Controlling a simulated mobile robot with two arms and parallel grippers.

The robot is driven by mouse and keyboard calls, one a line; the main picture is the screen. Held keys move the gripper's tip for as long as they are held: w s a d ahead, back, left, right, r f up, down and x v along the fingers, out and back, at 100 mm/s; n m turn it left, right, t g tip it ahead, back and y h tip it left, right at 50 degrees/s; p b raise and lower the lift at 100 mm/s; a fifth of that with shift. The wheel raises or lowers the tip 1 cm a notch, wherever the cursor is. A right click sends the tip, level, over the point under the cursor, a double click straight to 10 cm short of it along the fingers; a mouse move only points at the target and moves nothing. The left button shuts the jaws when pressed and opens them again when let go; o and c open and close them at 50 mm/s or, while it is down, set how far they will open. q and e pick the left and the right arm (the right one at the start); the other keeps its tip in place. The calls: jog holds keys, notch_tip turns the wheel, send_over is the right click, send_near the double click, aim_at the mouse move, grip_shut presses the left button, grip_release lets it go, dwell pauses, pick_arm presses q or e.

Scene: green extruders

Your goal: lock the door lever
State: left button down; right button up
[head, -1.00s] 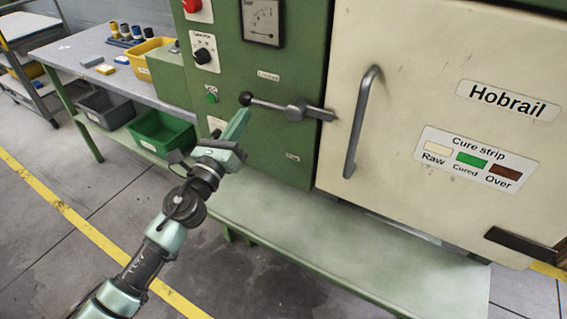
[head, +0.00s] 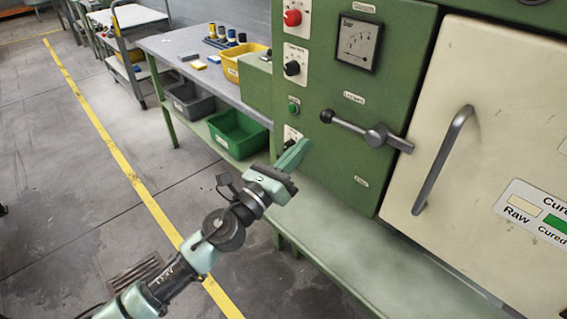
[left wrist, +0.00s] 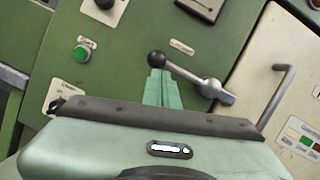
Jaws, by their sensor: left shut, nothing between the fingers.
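The door lever (head: 350,126) is a grey bar with a black ball knob at its left end, on the green machine front. It lies near level, tilted slightly down to the right, and its right end reaches the edge of the cream door (head: 470,75). The door looks closed. My left gripper (head: 303,146) is shut and empty, just below and left of the ball knob, with a small gap in the head view. In the left wrist view the fingertips (left wrist: 161,76) show just under the ball knob (left wrist: 157,58); contact is unclear there. My right gripper is out of view.
The door has a grey bar handle (head: 442,160). A red button (head: 292,17), dial knob (head: 292,68), green button (head: 293,108) and gauge (head: 358,43) are on the panel. A green ledge (head: 400,245) runs below. A bench with yellow (head: 245,66) and green bins (head: 238,135) stands left.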

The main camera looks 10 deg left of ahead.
pick_arm(q)
jog(key=s+a, duration=0.3)
jog(key=s, duration=0.2)
jog(key=shift+s+a+b, duration=0.15)
jog(key=shift+s+b, duration=0.15)
jog(key=shift+f, duration=0.1)
